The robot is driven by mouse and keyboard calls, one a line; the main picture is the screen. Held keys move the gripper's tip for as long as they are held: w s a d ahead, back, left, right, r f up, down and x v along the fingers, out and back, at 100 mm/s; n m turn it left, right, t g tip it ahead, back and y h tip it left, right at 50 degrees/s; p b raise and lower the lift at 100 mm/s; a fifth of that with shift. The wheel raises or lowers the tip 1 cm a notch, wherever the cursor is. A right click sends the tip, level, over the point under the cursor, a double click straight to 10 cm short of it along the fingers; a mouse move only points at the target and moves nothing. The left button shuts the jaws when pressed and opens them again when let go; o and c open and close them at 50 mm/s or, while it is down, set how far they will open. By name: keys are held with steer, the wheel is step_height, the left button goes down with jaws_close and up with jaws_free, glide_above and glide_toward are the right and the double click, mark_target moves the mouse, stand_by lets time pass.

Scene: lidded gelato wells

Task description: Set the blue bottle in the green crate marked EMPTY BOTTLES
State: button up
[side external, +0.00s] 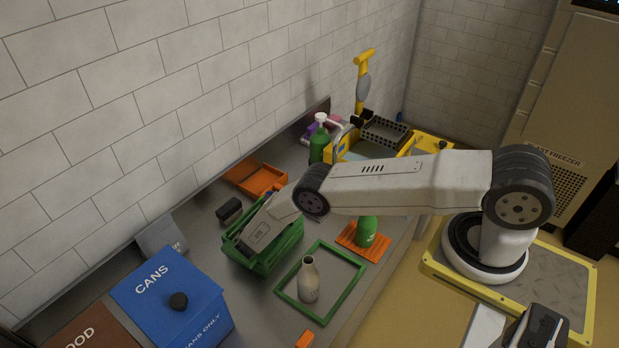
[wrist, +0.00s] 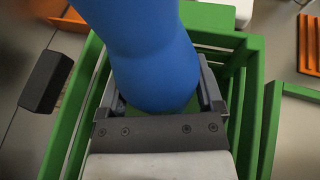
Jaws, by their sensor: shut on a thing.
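The blue bottle (wrist: 150,45) fills the upper middle of the wrist view. My gripper (wrist: 157,92) is shut on it, one finger on each side. The green slatted crate (side external: 287,248) stands on the counter in the side view, below the end of my arm. Its green slats (wrist: 270,130) show on both sides of the bottle in the wrist view, so the bottle is over or inside the crate. I cannot tell whether it touches the crate floor. In the side view the bottle and my fingertips are hidden. The EMPTY BOTTLES marking is not readable.
A green square frame (side external: 330,310) surrounds a beige bottle (side external: 308,281) in front of the crate. A green bottle (side external: 367,230) stands on an orange slatted mat (side external: 350,240). A blue CANS bin (side external: 190,300) is at left. A dark block (side external: 229,210) and an orange tray (side external: 262,186) lie behind.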

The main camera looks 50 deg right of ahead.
steer(key=shift+f, duration=0.1)
steer(key=o, duration=1)
steer(key=shift+a+r, duration=0.25)
steer(key=v, duration=1.1)
steer(key=shift+s+a, duration=0.15)
steer(key=shift+a, duration=0.05)
steer(key=shift+r, duration=0.1)
